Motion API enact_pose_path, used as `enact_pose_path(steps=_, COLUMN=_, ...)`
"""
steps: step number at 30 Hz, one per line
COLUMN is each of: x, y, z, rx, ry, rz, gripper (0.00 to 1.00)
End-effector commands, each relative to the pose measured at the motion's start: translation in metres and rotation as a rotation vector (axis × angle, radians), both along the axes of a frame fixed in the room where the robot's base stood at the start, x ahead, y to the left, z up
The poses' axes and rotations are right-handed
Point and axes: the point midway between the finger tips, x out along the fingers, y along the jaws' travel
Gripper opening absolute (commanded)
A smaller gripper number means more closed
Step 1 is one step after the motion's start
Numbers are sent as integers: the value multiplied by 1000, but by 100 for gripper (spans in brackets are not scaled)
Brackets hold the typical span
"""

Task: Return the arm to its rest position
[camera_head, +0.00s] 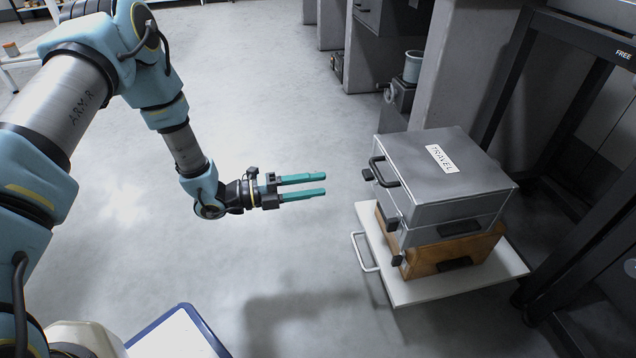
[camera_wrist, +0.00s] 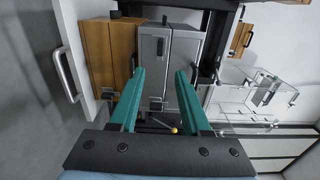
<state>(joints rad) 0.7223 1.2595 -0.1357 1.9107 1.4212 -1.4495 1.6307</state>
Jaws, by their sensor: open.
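My arm reaches in from the left in the head view. My gripper (camera_head: 322,184) has two teal fingers, parallel and apart, with nothing between them. It hangs in free air to the left of a grey metal case (camera_head: 465,205) labelled TRAVEL. In the wrist view the open fingers (camera_wrist: 160,80) point toward the grey case (camera_wrist: 185,45) and the wooden box beside it.
The grey case sits on a wooden box (camera_head: 425,262) on a white board (camera_head: 480,287) with a handle. A dark metal frame (camera_head: 505,70) stands at right. A blue-edged white surface (camera_head: 175,338) lies at lower left. The floor around my gripper is clear.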

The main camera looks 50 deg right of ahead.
Motion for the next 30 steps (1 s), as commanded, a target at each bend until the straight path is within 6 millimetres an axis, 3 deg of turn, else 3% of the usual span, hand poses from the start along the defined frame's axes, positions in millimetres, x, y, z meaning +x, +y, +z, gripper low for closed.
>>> enact_pose_path(steps=11, x=0, y=-1, z=0, rx=1, ry=-1, rz=1, gripper=48)
enact_pose_path(steps=14, x=11, y=-2, z=4, rx=32, ry=-6, rz=30, gripper=48)
enact_pose_path(steps=17, x=46, y=-3, z=15, rx=138, ry=-10, rz=132, gripper=48)
enact_pose_path(steps=20, x=106, y=7, z=31, rx=316, ry=16, rz=323, gripper=48)
enact_pose_path(steps=22, x=152, y=24, z=44, rx=451, ry=66, rz=493, gripper=48)
enact_pose_path(steps=26, x=227, y=78, z=71, rx=659, ry=216, rz=825, gripper=48)
enact_pose_path(steps=30, x=280, y=158, z=104, rx=821, ry=448, rz=1187, gripper=48)
